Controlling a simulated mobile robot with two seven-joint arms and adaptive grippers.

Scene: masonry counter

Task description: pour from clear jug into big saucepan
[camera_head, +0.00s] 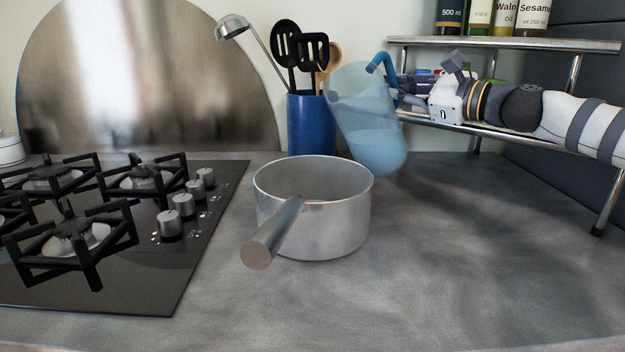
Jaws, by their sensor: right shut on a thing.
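The big saucepan (340,232) is a grey metal pot standing upright on the counter, its handle pointing to the front left. The clear jug (366,118) is bluish and see-through, with a blue handle. It is held in the air behind and right of the saucepan, tilted with its top leaning left. Bluer contents seem to show in its lower part. My right gripper (391,82) comes in from the right and is shut on the jug at its handle side; its fingertips are partly hidden. My left gripper is not in view.
A blue crock (309,124) of utensils stands behind the saucepan. A black gas hob (190,262) lies to the left. A metal rack (510,44) with bottles stands at the back right. The counter (460,275) at front right is clear.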

